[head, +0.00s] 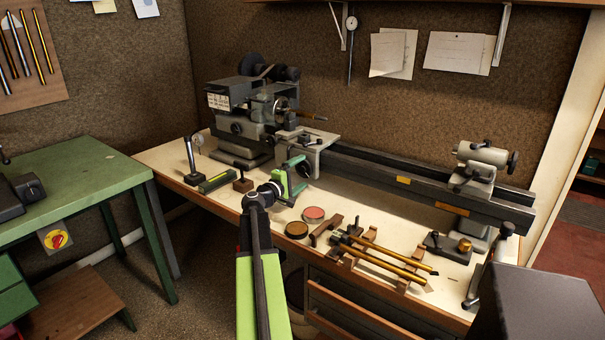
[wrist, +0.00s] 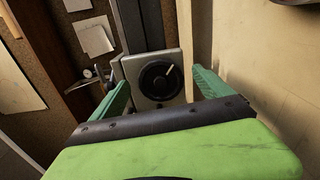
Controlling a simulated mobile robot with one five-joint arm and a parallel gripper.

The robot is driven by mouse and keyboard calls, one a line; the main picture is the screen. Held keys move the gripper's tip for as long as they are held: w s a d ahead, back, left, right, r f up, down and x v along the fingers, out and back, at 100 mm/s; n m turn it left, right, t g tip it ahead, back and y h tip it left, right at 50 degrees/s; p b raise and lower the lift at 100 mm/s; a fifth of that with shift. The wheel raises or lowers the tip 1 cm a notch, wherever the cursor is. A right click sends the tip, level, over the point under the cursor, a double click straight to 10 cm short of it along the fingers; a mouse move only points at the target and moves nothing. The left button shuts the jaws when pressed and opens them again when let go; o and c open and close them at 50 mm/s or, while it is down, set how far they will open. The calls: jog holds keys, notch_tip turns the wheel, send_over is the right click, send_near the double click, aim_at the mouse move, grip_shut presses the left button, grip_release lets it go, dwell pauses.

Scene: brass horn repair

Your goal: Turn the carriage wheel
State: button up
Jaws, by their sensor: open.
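The carriage wheel (wrist: 157,82) is a round black wheel with a white mark at its upper right, on a grey plate, in the middle of the wrist view. In the head view I cannot make it out behind my gripper. The lathe carriage (head: 318,140) shows there just beyond my gripper. My gripper (head: 303,172) has green-teal fingers and is open. In the wrist view the fingers of my gripper (wrist: 161,79) stand apart on either side of the wheel, holding nothing. I cannot tell how far their tips are from the wheel.
The lathe bed (head: 385,172) runs right to the tailstock (head: 480,170). Two round tins (head: 314,214) and brass tubes on wooden rests (head: 375,258) lie on the bench right of my gripper.

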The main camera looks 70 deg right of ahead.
jog(key=v, duration=1.6)
